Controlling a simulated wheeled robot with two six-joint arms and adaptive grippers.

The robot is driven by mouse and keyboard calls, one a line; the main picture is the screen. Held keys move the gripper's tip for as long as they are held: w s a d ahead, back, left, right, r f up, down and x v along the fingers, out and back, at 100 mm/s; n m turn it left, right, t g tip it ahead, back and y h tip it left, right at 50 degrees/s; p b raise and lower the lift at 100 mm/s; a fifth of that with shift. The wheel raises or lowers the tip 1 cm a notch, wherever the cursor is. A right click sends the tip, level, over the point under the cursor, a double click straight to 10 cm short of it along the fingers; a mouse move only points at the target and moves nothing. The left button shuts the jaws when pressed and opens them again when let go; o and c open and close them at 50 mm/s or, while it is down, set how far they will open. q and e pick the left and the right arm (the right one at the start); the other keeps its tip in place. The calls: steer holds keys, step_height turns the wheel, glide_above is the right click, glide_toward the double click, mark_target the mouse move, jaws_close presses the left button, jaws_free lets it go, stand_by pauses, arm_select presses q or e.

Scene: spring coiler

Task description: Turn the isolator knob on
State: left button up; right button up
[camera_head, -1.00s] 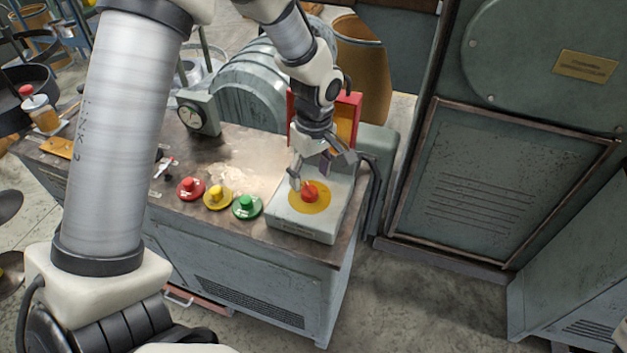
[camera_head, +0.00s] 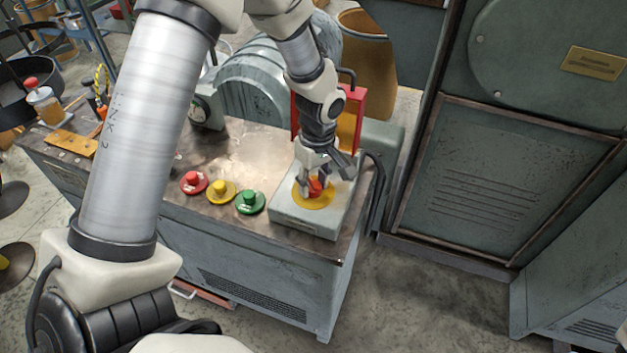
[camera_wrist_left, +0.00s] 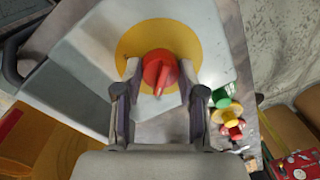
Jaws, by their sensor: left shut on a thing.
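The isolator knob (camera_head: 314,187) is red and sits on a yellow disc (camera_head: 313,203) on top of a pale grey box (camera_head: 309,221) at the right end of the bench. In the left wrist view the red knob (camera_wrist_left: 160,72) has a raised grip bar that stands close to upright in the picture. My left gripper (camera_head: 315,182) reaches down over the box and is shut on the knob. In the left wrist view its two fingers (camera_wrist_left: 158,88) lie on both sides of the knob. My right gripper does not show.
Red (camera_head: 193,183), yellow (camera_head: 221,191) and green (camera_head: 250,202) push buttons stand in a row left of the box. A red and yellow panel (camera_head: 350,118) stands behind my gripper. A tall grey-green cabinet (camera_head: 505,170) is on the right. Open floor lies in front.

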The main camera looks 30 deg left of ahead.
arm_select(q)
steer(key=shift+m, duration=0.3)
steer(key=m+p, duration=0.2)
steer(key=shift+r+m, duration=0.1)
steer(key=shift+m, duration=0.2)
steer(key=m+p, duration=0.1)
steer(key=m, duration=0.3)
steer(key=shift+s+d, duration=0.1)
steer(key=m+p, duration=0.1)
steer(key=m, duration=0.4)
steer(key=shift+m+t+y+p, duration=0.3)
steer(key=shift+m+t+p, duration=0.1)
steer(key=m, duration=0.4)
steer(key=shift+m+p, duration=0.35)
steer(key=shift+m, duration=0.05)
steer(key=shift+s, duration=0.1)
steer(key=o, duration=1.1)
steer(key=shift+o, duration=0.2)
